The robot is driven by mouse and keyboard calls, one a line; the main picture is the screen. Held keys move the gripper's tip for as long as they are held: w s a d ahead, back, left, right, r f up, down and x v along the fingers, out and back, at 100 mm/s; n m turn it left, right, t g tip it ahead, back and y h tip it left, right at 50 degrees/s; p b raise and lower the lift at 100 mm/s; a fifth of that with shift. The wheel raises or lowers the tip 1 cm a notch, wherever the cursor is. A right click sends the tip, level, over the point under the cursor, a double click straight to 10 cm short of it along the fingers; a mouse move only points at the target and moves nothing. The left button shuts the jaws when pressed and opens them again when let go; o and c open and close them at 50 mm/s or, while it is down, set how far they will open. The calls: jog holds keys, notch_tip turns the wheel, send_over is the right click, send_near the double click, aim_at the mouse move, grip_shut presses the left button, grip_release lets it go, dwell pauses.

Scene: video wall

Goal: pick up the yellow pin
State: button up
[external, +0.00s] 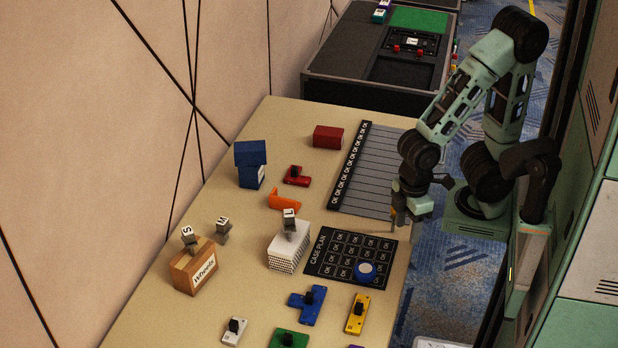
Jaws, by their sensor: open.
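A yellow piece (357,317) with a black knob on top lies on the table near its front right edge; I take it for the yellow pin. My gripper (405,222) is open over the table's right edge, beside the upper right corner of the black case plan mat (318,262). It is well above the yellow piece in the picture and apart from it. Nothing shows between the fingers, though they are small and partly dark.
A blue piece (305,304) lies just left of the yellow one. Green (287,340) and white (234,330) pieces lie nearby. A blue-and-white round thing (365,272) sits on the mat. A white box (288,250) and a cardboard Wheels box (193,268) stand further left.

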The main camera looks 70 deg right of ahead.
jog(key=m+t+y+b, duration=0.2)
jog(key=m+y+b, duration=0.2)
jog(key=m+y, duration=1.55)
send_near(394, 218)
notch_tip(394, 218, up, 7)
jog(key=s+a+m+h, duration=0.1)
jog(key=a+m+h, duration=0.1)
jog(key=m+h, duration=0.4)
jog(key=s+d+f+m+t+b, duration=0.1)
jog(key=s+d+f+m+t, duration=0.6)
jog(key=t, duration=0.3)
jog(key=shift+m, duration=0.55)
jog(key=x, duration=0.3)
jog(key=p+x, duration=0.1)
jog(key=x, duration=0.6)
jog(key=shift+s+a+r+p, duration=0.2)
jog(key=shift+a+r+p, duration=0.1)
jog(key=shift+a+r, duration=0.25)
jog(key=shift+s+a+p+x, duration=0.15)
jog(key=shift+p+x, duration=0.15)
jog(key=shift+x, duration=1.05)
jog(key=shift+s+a+p+x, duration=0.1)
jog(key=shift+p+x, duration=0.15)
jog(key=shift+x, duration=1.1)
jog(key=shift+f, duration=0.1)
